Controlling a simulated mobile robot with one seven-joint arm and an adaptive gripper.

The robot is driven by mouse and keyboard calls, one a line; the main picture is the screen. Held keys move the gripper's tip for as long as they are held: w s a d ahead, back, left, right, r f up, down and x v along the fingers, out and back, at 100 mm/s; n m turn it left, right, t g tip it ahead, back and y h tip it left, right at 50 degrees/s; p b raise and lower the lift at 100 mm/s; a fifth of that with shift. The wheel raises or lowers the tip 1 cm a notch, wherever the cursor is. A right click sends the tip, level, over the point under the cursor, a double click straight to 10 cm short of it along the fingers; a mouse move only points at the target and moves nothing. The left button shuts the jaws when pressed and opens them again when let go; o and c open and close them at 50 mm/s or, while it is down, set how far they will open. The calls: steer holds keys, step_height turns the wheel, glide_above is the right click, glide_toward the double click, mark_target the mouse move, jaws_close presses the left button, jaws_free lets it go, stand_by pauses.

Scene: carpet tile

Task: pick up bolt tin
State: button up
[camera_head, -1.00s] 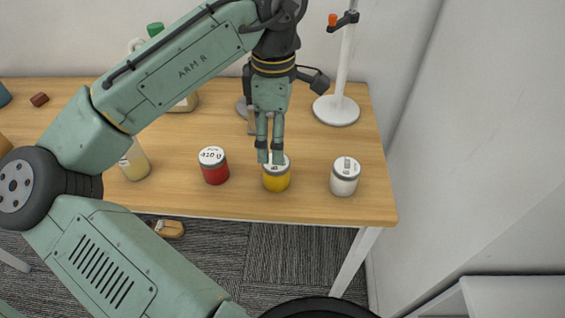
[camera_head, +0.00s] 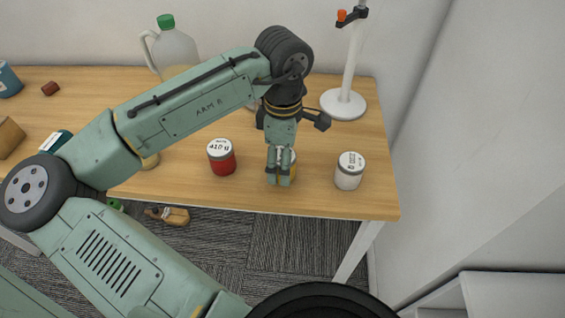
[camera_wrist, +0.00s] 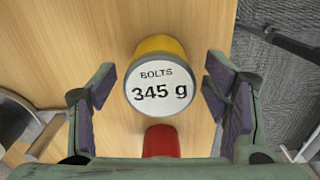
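My gripper is open. In the head view my gripper (camera_head: 280,180) points down at the tin near the table's front edge. It hides most of the tin, leaving only a yellow sliver (camera_head: 294,164) at its right side.
A red tin (camera_head: 222,161) stands to the left and a white tin (camera_head: 349,174) to the right on the wooden table (camera_head: 190,187). A white stand (camera_head: 344,105) is behind. A jug (camera_head: 176,52) stands at the back.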

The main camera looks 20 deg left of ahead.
steer(key=c, duration=1.4)
steer(key=shift+c, duration=0.2)
